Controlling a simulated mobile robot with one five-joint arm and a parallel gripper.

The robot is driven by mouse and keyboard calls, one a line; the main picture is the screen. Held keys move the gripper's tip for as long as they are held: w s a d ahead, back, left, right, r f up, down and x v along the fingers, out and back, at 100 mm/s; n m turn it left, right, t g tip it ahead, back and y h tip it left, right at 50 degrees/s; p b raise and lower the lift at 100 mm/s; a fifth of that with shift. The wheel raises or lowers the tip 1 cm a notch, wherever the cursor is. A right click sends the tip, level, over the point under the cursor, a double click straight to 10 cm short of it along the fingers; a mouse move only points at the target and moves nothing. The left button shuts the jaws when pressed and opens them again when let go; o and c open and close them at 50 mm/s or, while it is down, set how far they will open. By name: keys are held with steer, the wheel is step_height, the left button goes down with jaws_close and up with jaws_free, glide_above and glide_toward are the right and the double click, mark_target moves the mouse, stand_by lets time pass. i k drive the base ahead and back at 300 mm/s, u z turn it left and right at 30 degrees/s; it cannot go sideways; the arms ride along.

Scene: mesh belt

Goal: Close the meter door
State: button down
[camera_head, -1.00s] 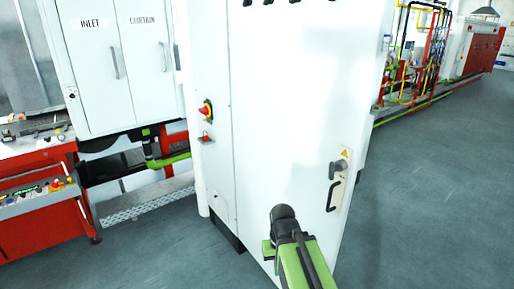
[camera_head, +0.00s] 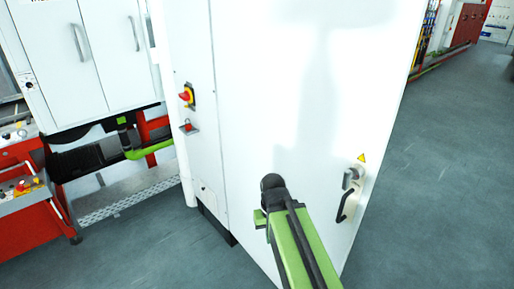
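A tall white cabinet (camera_head: 205,150) stands close in front of me, and its large white door panel (camera_head: 310,90) fills the middle of the view. The panel has a grey and black handle (camera_head: 348,190) low at its right side, under a yellow warning triangle. I cannot tell whether this panel is fully shut or ajar, and no label names it as the meter door. My green arm with its dark joint reaches up from the bottom, in front of the panel and left of the handle. My gripper's fingers do not show.
A red emergency stop (camera_head: 187,96) sits on the cabinet's left face. Further left are white double doors (camera_head: 75,60), a green pipe (camera_head: 150,148) and a red control console (camera_head: 35,205). Grey floor (camera_head: 440,170) is open on the right.

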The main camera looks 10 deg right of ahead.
mark_target(309, 92)
steer(key=z, duration=0.2)
steer(key=k, duration=0.55)
steer(key=u, duration=1.4)
steer(key=i, duration=0.5)
steer(key=u, duration=0.25)
